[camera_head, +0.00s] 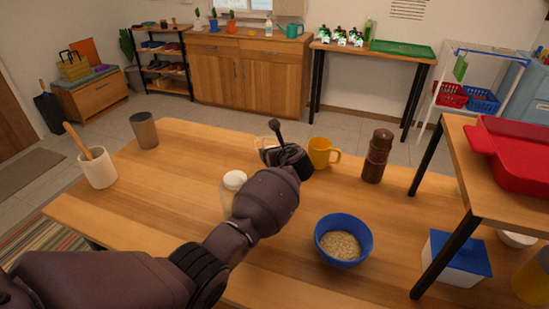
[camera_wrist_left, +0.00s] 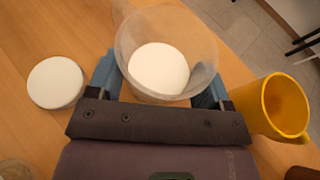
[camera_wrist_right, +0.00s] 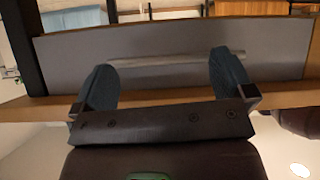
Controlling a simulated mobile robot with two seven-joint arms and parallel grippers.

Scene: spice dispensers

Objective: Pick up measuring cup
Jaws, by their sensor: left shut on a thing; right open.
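The measuring cup looks like a clear, see-through cup (camera_wrist_left: 205,38) with white in its bottom; I cannot tell whether that is contents. It sits between the blue fingers of my left gripper (camera_wrist_left: 160,85), which is shut on it. In the head view my left gripper (camera_head: 287,156) hides most of the cup, and only part of a clear rim (camera_head: 264,143) shows behind it. I cannot tell whether the cup touches the table. My right gripper (camera_wrist_right: 163,72) is open and empty in the right wrist view, with a grey panel beyond it; it is outside the head view.
A yellow mug (camera_head: 320,152) stands close right of the left gripper. A white-lidded jar (camera_head: 234,181) stands nearer, partly behind my arm; a blue grain bowl (camera_head: 343,223) is front right. A brown grinder (camera_head: 377,157), grey cup (camera_head: 145,131) and white crock (camera_head: 98,170) stand farther out.

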